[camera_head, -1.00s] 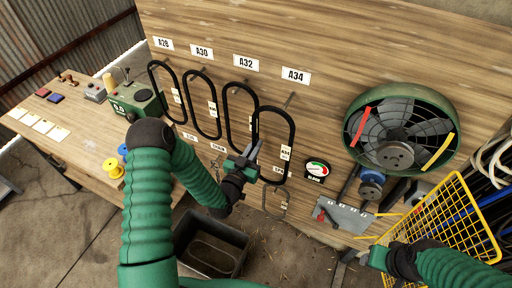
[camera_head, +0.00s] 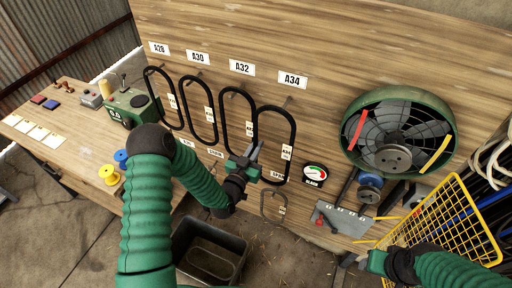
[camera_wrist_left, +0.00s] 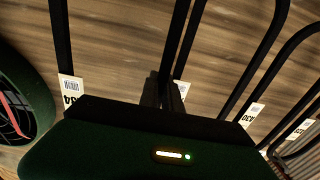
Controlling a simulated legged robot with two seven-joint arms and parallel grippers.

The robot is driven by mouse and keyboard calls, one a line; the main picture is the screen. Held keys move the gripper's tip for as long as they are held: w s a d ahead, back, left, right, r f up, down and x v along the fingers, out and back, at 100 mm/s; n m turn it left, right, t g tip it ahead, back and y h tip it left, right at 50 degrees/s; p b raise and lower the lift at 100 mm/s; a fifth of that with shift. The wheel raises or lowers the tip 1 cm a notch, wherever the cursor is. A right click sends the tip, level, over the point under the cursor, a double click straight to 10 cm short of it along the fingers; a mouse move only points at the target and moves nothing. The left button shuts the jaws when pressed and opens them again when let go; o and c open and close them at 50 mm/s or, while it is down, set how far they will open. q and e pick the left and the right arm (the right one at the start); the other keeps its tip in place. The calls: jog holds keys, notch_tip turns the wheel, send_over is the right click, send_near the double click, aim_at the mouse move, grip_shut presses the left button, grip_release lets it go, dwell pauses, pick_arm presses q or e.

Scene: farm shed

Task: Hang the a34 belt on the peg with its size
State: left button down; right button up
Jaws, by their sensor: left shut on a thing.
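The black a34 belt (camera_head: 294,130) is a long loop with a pale tag (camera_head: 286,152) in front of the wooden board. Its top is close to the peg (camera_head: 287,101) under the A34 sign (camera_head: 292,80); I cannot tell whether it sits over the peg. My left gripper (camera_head: 257,151) is shut on the left strand of this belt. In the left wrist view, a strand runs into the fingers (camera_wrist_left: 165,92), and the tagged strand (camera_wrist_left: 60,40) is apart at left. My right gripper (camera_head: 372,262) is low at right, its jaws unclear.
Other belts hang under A28, A30 and A32 (camera_head: 241,68), the A32 belt close beside my left gripper. A smaller belt (camera_head: 264,205) hangs below. A grey bin (camera_head: 205,250) stands below.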

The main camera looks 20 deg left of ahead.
pick_arm(q)
jog(key=shift+w+d+b, duration=0.15)
jog(key=shift+w+d, duration=0.1)
jog(key=shift+w, duration=0.4)
jog(key=shift+w+d+b, duration=0.15)
jog(key=shift+w+d, duration=0.1)
jog(key=shift+w, duration=0.4)
jog(key=shift+w+d, duration=0.1)
jog(key=shift+w+d+r+b, duration=0.15)
jog(key=shift+w+b, duration=0.3)
jog(key=shift+w, duration=0.55)
